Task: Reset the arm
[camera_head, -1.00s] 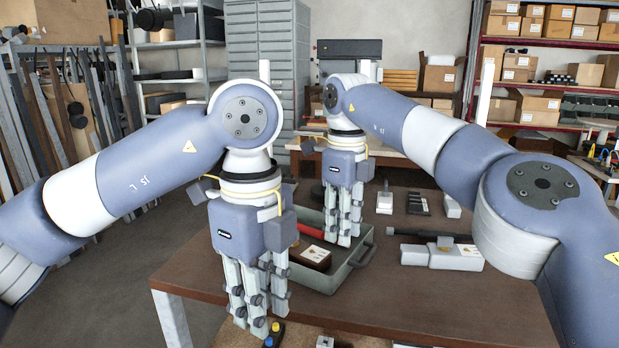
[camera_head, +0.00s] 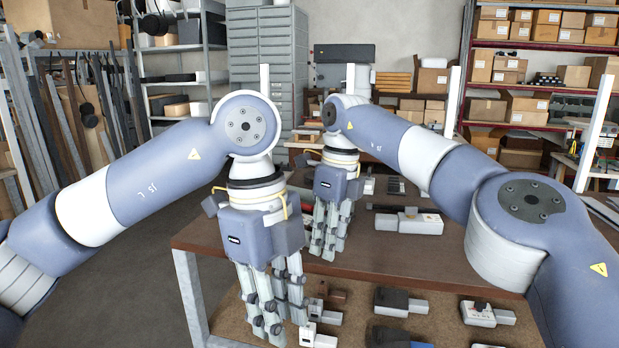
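My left gripper (camera_head: 275,310) hangs with its fingers pointing down, in front of the table's near left part. Its fingers stand apart and nothing shows between them. My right gripper (camera_head: 325,240) hangs further back, just right of the left one, over the brown table (camera_head: 375,258). Its fingers also point down with gaps between them, and no held thing shows. Both arms are bent at the elbow, the left coming in from the left and the right from the right. The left gripper and its wrist cover part of the table behind.
A white and grey device (camera_head: 408,222) lies on the table right of my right gripper. Below the near edge, a brown surface holds several small devices, including a white one (camera_head: 487,315). A drawer cabinet (camera_head: 270,60) and shelves with boxes (camera_head: 532,108) stand behind. Floor at left is open.

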